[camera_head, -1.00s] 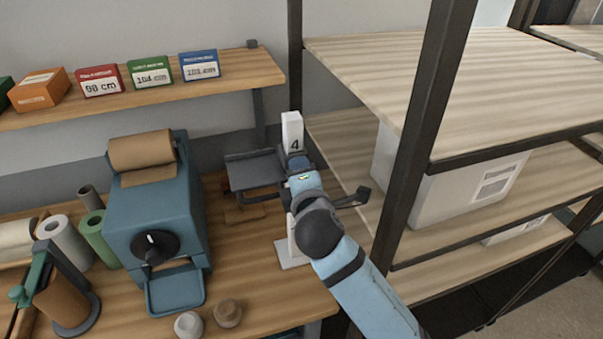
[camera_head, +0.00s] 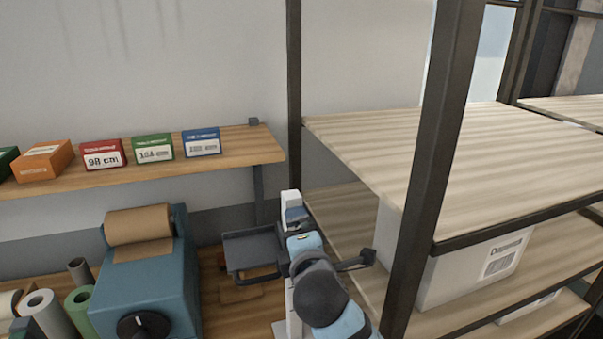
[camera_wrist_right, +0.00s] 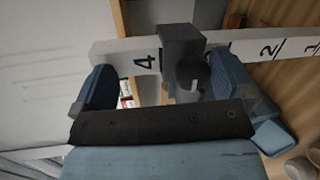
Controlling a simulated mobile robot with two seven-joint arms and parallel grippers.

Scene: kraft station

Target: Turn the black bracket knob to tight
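In the right wrist view, a black bracket (camera_wrist_right: 182,45) sits around a white post (camera_wrist_right: 225,48) marked with numbers, next to the 4. The round black knob (camera_wrist_right: 190,76) on its face shows a small light mark. My right gripper (camera_wrist_right: 162,78) is open, one blue finger on each side of the bracket and knob. The knob lies nearer the right finger in the picture; contact cannot be told. In the head view, my right gripper (camera_head: 300,240) is at the upper white post (camera_head: 291,202) beside a dark grey tray (camera_head: 252,248). The knob is hidden there. My left gripper is not in view.
A dark-framed rack (camera_head: 430,170) with wooden shelves stands close to the right of my arm. A blue dispenser (camera_head: 150,280) with a brown paper roll stands on the left. A wall shelf (camera_head: 225,150) with coloured boxes is behind.

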